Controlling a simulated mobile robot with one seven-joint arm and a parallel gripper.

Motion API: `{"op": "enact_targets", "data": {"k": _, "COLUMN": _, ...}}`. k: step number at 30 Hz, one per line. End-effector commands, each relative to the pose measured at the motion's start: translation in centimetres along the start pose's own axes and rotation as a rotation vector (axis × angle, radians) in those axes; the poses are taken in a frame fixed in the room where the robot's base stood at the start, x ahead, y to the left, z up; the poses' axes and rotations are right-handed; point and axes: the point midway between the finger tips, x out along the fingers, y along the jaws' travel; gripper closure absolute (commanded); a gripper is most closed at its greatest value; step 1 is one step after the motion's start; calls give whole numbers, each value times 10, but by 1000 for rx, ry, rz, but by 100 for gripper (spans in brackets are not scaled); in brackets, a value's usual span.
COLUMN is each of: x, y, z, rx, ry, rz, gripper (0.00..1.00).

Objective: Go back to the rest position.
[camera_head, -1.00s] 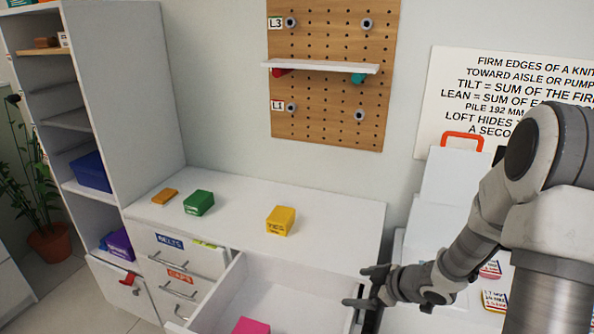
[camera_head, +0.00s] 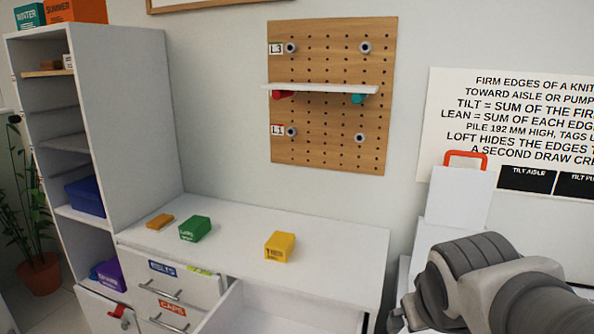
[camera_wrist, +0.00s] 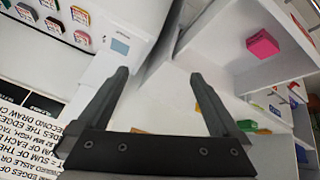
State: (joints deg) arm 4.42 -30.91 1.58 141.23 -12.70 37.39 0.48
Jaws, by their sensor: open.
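My gripper (camera_wrist: 160,105) shows in the wrist view with its two dark fingers wide apart and nothing between them. In the head view my arm is at the lower right, to the right of the open drawer (camera_head: 270,312), and its fingers are mostly out of sight behind the arm or below the picture edge. In the wrist view a pink box (camera_wrist: 262,44) lies in the open drawer, to the right of the fingers and apart from them.
A green box (camera_head: 195,228), a yellow box (camera_head: 280,246) and an orange item (camera_head: 160,221) lie on the white cabinet top (camera_head: 235,225). A pegboard (camera_head: 325,110) with a small white shelf (camera_head: 320,88) hangs behind. A tall shelf unit (camera_head: 140,125) stands left.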

Motion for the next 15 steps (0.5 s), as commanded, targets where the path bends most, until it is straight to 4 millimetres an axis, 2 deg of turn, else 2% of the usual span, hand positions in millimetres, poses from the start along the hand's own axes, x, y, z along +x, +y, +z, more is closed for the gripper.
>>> {"op": "enact_targets", "data": {"k": 3, "x": -19, "y": -21, "z": 27, "rx": 66, "ry": -22, "rz": -76, "gripper": 0}}
{"op": "enact_targets", "data": {"k": 8, "x": -43, "y": -50, "z": 58, "rx": 128, "ry": -62, "rz": -194, "gripper": 0}}
{"op": "enact_targets", "data": {"k": 9, "x": -59, "y": -43, "z": 44, "rx": 126, "ry": -66, "rz": -186, "gripper": 0}}
{"op": "enact_targets", "data": {"k": 15, "x": -95, "y": -32, "z": 21, "rx": 125, "ry": -67, "rz": -181, "gripper": 0}}
